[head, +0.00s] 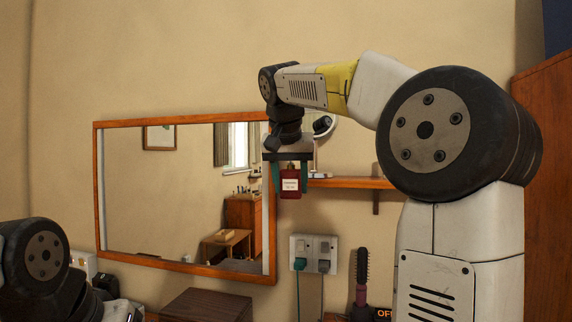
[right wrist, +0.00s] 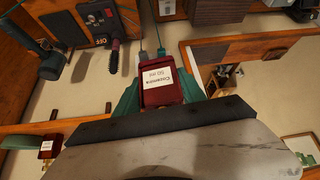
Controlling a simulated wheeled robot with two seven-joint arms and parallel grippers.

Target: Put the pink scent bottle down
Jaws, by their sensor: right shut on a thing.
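The scent bottle (head: 291,184) looks dark red, with a white printed label. My right gripper (head: 290,176) points down and is shut on it, one green finger on each side. The bottle hangs in the air in front of the mirror's right edge, beside the left end of the wall shelf (head: 350,183). In the right wrist view the bottle (right wrist: 161,84) sits between the green fingers (right wrist: 160,95), its label in sight. Only part of my left arm shows at lower left in the head view; its gripper is out of the picture.
A wood-framed mirror (head: 185,266) hangs on the wall. Below are a wall socket plate (head: 314,246) with plugs, a hairbrush (head: 361,284) and a dark brown box (head: 207,306). Another red thing with a white label (right wrist: 47,147) shows by a wooden edge in the right wrist view.

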